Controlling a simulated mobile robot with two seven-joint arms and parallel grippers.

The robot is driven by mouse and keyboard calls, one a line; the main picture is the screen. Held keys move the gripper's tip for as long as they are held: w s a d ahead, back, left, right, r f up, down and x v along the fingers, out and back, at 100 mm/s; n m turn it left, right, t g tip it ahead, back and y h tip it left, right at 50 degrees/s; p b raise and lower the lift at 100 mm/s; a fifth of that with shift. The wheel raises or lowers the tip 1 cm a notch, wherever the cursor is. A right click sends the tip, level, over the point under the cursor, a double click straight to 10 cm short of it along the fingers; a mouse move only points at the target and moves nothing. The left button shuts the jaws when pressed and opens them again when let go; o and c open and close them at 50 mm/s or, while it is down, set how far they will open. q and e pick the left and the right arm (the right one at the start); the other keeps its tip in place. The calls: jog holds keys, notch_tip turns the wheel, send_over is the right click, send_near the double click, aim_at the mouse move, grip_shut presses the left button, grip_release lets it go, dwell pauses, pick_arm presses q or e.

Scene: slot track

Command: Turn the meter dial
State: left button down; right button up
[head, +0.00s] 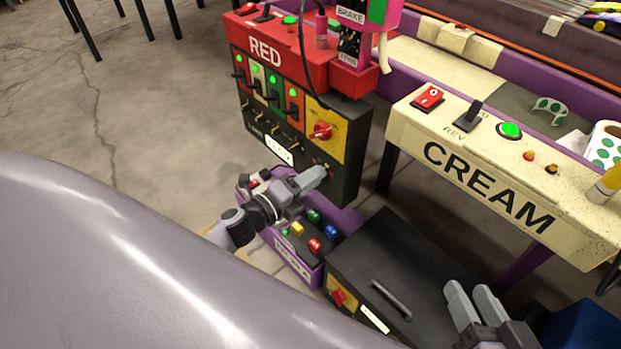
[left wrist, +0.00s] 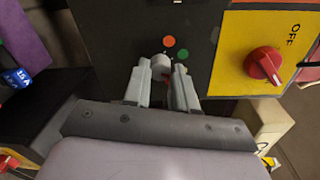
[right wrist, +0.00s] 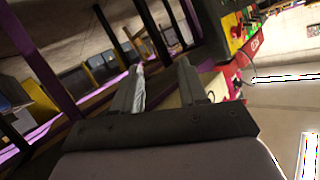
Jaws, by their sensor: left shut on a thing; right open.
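A small pale round knob, which looks like the meter dial (left wrist: 161,62), sits on the black panel face (left wrist: 222,30), below an orange dot and beside a green dot. My left gripper (left wrist: 161,75) is shut on this knob, with one fingertip on each side. In the head view my left gripper (head: 312,178) is at the lower front of the black panel (head: 350,165) under the red box, and it hides the knob there. My right gripper (head: 472,298) is open and empty above the floor, in front of the cream console. It also shows open in the right wrist view (right wrist: 160,72).
A red rotary switch (head: 321,131) on a yellow plate is right of and above the left gripper. The cream console (head: 480,180) is at the right.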

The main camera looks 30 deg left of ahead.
pick_arm(q)
jog(key=c, duration=0.9)
grip_release()
jog(key=p+v, duration=0.1)
jog(key=v, duration=0.6)
jog(key=shift+s, duration=0.15)
pick_arm(e)
jog(key=shift+w+a+r, duration=0.2)
jog(key=shift+a+r, duration=0.1)
jog(key=shift+a, duration=0.2)
jog(key=shift+f, duration=0.15)
